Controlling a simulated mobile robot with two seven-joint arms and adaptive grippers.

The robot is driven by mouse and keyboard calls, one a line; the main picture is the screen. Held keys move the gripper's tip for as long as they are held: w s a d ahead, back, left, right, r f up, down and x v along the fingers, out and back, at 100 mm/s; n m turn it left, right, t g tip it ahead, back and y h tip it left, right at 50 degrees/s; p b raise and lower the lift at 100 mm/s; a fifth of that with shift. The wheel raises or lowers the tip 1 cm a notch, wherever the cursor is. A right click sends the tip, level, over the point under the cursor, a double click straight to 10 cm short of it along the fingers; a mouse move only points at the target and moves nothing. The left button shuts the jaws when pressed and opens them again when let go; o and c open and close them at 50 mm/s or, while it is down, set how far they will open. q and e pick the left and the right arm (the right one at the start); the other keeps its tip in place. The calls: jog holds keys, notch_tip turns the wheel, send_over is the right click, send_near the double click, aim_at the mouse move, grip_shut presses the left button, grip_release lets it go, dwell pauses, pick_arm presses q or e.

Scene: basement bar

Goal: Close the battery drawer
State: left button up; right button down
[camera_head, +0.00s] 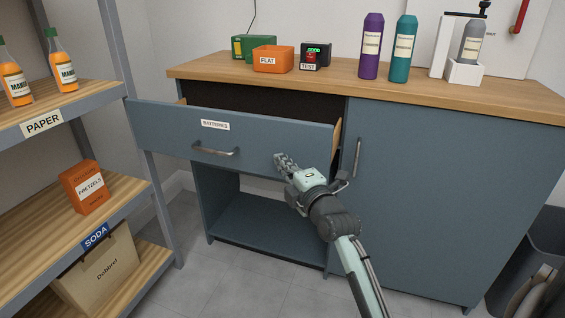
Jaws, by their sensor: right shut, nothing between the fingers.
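The battery drawer (255,137) is a blue-grey drawer front with a "BATTERIES" label (215,125) and a metal handle (216,151). It stands pulled out from the cabinet, with a dark gap behind its top edge and its wooden side showing at the right. Its contents are hidden. My right gripper (284,160) is shut and empty. Its fingertips are at the lower right part of the drawer front, right of the handle; I cannot tell whether they touch it. My left gripper is not in view.
The cabinet's wooden top (340,83) holds an orange "FLAT" box (272,59), a tester (315,56), a green box (243,46) and several bottles. A closed cabinet door (430,190) is at the right. A shelf rack (125,110) stands close on the left. An open compartment is below the drawer.

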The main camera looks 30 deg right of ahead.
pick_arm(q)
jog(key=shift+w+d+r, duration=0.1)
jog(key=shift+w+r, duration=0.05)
pick_arm(e)
jog(key=shift+w+d, duration=0.1)
jog(key=shift+d, duration=0.05)
